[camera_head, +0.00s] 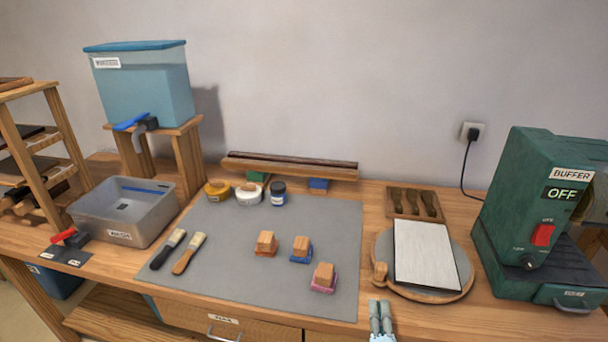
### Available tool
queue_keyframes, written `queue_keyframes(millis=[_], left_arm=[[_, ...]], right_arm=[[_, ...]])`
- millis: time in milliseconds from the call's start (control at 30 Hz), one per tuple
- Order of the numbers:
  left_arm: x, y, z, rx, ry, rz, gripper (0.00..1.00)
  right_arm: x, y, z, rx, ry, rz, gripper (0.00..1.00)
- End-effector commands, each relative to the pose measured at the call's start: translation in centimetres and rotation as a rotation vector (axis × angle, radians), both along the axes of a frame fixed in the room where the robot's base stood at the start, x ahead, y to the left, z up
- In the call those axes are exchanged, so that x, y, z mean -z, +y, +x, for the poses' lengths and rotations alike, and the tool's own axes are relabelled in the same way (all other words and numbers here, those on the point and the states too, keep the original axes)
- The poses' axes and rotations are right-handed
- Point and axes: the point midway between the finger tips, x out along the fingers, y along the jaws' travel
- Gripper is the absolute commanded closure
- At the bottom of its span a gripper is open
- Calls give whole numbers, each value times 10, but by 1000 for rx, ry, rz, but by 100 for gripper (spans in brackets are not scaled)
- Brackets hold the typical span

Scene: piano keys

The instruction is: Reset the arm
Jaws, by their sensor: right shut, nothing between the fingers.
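My right gripper (380,318) shows at the bottom edge of the head view, just right of the centre. Its two fingers are together and hold nothing. It is over the front edge of the bench, in front of the round wooden board. Most of the right arm is out of the picture. My left gripper is not in view.
A grey mat (230,270) bears wooden-handled blocks (301,248), brushes (190,253) and jars (248,193). A white plate (425,255) lies on the round board (462,290). A green buffer machine (535,215) stands right, a grey basin (130,212) left.

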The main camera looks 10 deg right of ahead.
Motion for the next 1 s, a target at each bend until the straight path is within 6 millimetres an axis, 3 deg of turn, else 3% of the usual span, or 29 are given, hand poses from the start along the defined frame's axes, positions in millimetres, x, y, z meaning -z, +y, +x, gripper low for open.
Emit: queue_keyframes(millis=[67, 167, 233, 300, 367, 500, 767, 1000], left_arm=[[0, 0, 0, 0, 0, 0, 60], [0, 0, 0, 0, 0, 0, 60], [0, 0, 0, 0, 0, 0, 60], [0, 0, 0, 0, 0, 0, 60], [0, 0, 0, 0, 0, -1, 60], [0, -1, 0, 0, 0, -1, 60], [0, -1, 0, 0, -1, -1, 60], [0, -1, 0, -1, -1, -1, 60]], right_arm=[[-7, 22, -2, -135, 33, -105, 100], [-6, 67, -22, -424, 151, -370, 100], [8, 89, -49, -615, 276, -573, 100], [27, 95, -81, -765, 418, -747, 100], [40, 91, -107, -860, 537, -870, 100], [60, 64, -166, -1011, 804, -1073, 100], [58, 3, -255, -1136, 1226, -1248, 100], [150, -7, -249, -1167, 1285, -1212, 100]])
